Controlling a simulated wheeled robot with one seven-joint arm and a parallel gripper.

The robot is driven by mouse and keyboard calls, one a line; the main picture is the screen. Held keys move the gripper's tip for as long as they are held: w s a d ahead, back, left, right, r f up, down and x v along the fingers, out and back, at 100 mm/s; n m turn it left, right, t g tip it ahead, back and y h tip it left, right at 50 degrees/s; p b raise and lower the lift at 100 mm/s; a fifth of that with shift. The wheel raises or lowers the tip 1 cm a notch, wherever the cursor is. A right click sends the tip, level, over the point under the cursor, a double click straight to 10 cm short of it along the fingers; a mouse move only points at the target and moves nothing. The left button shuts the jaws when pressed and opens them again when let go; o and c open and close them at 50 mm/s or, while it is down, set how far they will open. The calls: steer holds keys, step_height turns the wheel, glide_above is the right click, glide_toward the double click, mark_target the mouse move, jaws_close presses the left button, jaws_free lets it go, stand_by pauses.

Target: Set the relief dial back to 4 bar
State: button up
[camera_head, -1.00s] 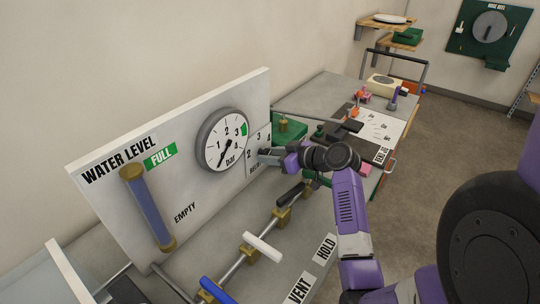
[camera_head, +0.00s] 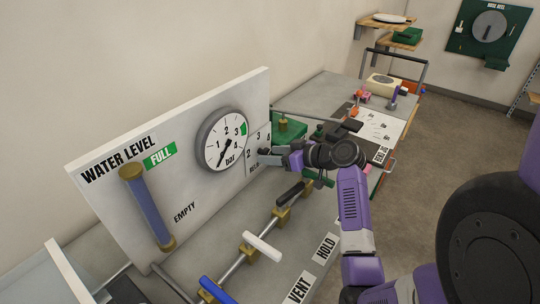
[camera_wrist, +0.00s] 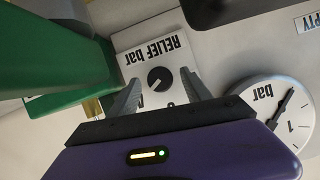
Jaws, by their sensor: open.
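The relief dial is a small black round knob (camera_wrist: 160,78) with a pale pointer mark, on a white plate lettered RELIEF bar (camera_wrist: 138,62). In the wrist view the plate appears upside down and the mark points to the lower left. In the head view the plate (camera_head: 264,136) shows 2, 3 and 4, and the fingers hide most of the knob. My gripper (camera_wrist: 160,76) is open, with one finger on each side of the knob in the picture. I cannot tell whether they touch it. The head view shows my gripper (camera_head: 270,156) close to the panel.
A round bar gauge (camera_head: 224,139) is left of the dial plate, its needle pointing lower left. A water level tube (camera_head: 147,208) is further left. A green block (camera_head: 289,129) stands right of the panel. Below are valve handles, black (camera_head: 290,193), white (camera_head: 262,247) and blue (camera_head: 217,291).

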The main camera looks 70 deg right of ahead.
steer(key=b+v, duration=0.1)
steer(key=v, duration=0.5)
steer(key=shift+s, duration=0.3)
steer(key=shift+r, duration=0.1)
steer(key=s+d+r+m+h, duration=0.2)
steer(key=d+r+m+h, duration=0.1)
steer(key=d+m+h, duration=0.25)
steer(key=s+a+f+n+t+h, duration=0.1)
steer(key=a+f, duration=0.1)
steer(key=a, duration=1.2)
steer(key=s+a+f+n+h, duration=0.1)
steer(key=a+f, duration=0.1)
steer(key=a, duration=1.2)
steer(key=s+a+n+y, duration=0.3)
steer(key=s+a+y, duration=0.2)
steer(key=a, duration=0.4)
steer(key=s+a+f+n+y, duration=0.1)
steer(key=s+a+n+y, duration=0.3)
steer(key=a, duration=0.5)
steer(key=shift+s+a+f+y, duration=0.15)
steer(key=shift+s+a+y, duration=0.3)
steer(key=shift+s, duration=0.55)
